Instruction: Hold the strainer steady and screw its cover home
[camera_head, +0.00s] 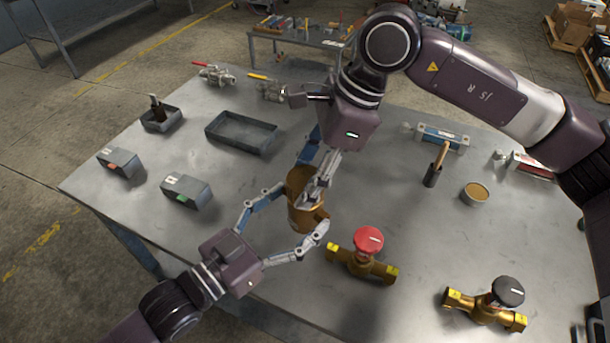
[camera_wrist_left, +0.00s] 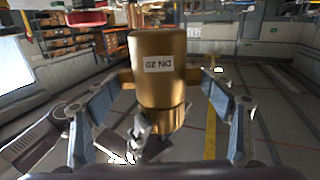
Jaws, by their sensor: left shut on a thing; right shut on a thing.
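The brass strainer (camera_head: 304,217) stands near the middle of the grey table. My left gripper (camera_head: 301,211) reaches in from the lower left, its two fingers closed around the body from either side. The left wrist view shows the strainer's brass body (camera_wrist_left: 158,68) between the left fingers, with a white "DN 20" label. My right gripper (camera_head: 312,186) points down at the strainer's top and is shut there on the brass cover (camera_head: 293,180). The right fingers hide much of the cover, and I cannot tell how it sits on the body.
A brass valve with a red handwheel (camera_head: 368,240) stands close to the right of the strainer. Another with a black wheel (camera_head: 508,291) is at the front right. An empty grey tray (camera_head: 240,132) and small grey boxes (camera_head: 186,191) lie left. A round tin (camera_head: 474,193) is right.

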